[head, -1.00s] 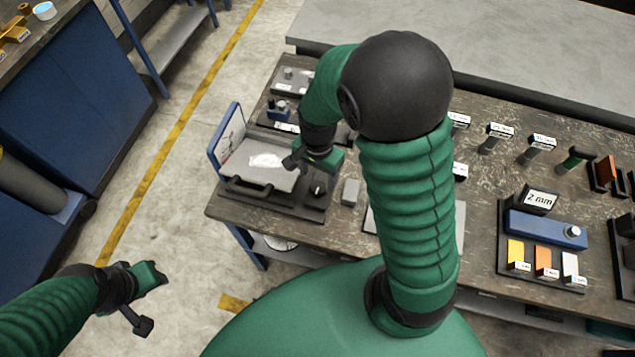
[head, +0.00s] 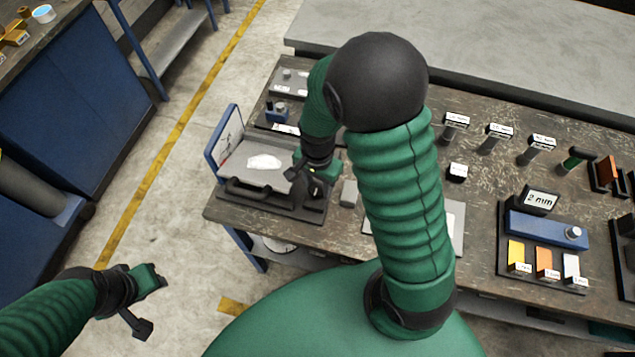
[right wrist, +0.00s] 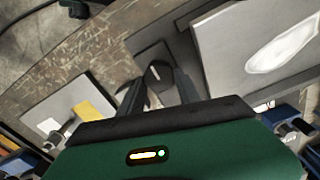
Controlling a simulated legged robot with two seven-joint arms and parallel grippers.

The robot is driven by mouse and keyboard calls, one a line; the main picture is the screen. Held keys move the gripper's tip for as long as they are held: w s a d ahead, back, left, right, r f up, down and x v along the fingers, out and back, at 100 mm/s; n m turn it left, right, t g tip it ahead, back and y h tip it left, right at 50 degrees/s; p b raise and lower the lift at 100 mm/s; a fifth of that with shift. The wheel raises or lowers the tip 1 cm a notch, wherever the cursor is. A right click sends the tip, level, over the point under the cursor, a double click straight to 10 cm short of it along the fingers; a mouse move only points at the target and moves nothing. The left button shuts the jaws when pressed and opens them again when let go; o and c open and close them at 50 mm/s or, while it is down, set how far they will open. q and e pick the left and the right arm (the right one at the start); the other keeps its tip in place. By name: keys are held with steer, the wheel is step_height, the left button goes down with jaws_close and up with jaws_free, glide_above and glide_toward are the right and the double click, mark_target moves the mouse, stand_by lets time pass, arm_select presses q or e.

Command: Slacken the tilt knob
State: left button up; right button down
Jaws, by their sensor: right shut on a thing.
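The tilt knob (right wrist: 157,72) is a dark round knob with a pale mark, on the dark base at the corner of a tilted grey plate (right wrist: 240,50). In the right wrist view it sits between the two fingertips of my right gripper (right wrist: 158,78), which is shut on it. In the head view the right gripper (head: 314,184) reaches down over the knob at the base's right front and partly hides it. The grey plate (head: 240,168) also shows there, with a white patch on it. My left gripper (head: 150,280) hangs over the floor, away from the bench; its jaws are unclear.
A small grey block (head: 349,193) stands just right of the base. A blue-framed panel (head: 226,140) rises at the plate's left. Labelled posts (head: 493,138) and a blue fixture with coloured blocks (head: 545,228) stand further right on the bench (head: 480,185).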

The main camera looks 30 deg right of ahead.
steer(key=shift+r+n, duration=0.1)
steer(key=shift+n, duration=0.3)
steer(key=shift+w+n+p, duration=0.15)
steer(key=shift+n+p, duration=0.35)
steer(key=shift+n, duration=0.5)
steer(key=n+p, duration=0.1)
steer(key=n, duration=0.3)
steer(key=shift+a+n, duration=0.1)
steer(key=shift+n, duration=0.2)
steer(key=n+p, duration=0.2)
steer(key=n, duration=0.2)
steer(key=shift+w+a+n, duration=0.1)
steer(key=shift+n, duration=0.2)
steer(key=shift+n+p, duration=0.65)
steer(key=shift+n, duration=1.15)
steer(key=c, duration=0.8)
jaws_free()
steer(key=shift+c, duration=0.2)
